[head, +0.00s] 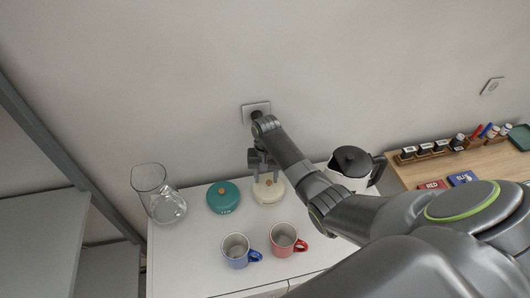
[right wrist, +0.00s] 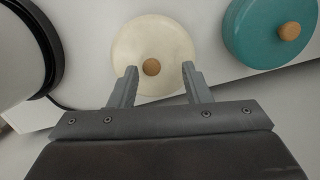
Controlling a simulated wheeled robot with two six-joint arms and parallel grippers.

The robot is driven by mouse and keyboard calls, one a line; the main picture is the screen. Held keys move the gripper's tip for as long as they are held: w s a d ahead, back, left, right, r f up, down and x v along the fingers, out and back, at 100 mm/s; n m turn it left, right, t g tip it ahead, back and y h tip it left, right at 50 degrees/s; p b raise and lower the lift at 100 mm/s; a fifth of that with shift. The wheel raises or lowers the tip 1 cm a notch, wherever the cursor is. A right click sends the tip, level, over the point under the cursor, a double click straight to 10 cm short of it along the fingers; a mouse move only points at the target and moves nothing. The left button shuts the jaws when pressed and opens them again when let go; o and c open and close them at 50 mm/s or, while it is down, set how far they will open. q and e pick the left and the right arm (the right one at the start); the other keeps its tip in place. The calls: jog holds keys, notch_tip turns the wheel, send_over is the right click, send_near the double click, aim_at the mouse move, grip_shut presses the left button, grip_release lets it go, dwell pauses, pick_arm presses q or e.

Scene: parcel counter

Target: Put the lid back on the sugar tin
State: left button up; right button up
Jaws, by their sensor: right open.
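A cream round lid (head: 275,194) with a wooden knob is on the white counter. In the right wrist view the cream lid (right wrist: 152,38) shows from above, and its knob (right wrist: 151,67) appears between my fingertips. I cannot tell if a tin stands under it. A teal tin (head: 223,197) with a wooden-knobbed lid and small lettering stands just left of it; it also shows in the right wrist view (right wrist: 262,32). My right gripper (head: 265,178) is open over the cream lid, its fingers (right wrist: 160,68) on either side of the knob. My left gripper is not in view.
A glass jug (head: 160,195) stands at the left, a blue mug (head: 237,250) and a red mug (head: 284,240) in front, and a white-and-black kettle (head: 350,168) at the right. A wooden desk (head: 408,175) holds small bottles and boxes. A wall socket (head: 256,108) is behind.

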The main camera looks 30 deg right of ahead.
notch_tip(320, 180, up, 16)
jog(key=w+p, duration=0.1)
jog(key=p, duration=0.3)
jog(key=shift+w+d+p, duration=0.2)
jog(key=shift+w+p, duration=0.1)
jog(key=shift+w, duration=0.05)
jog(key=shift+f, duration=0.15)
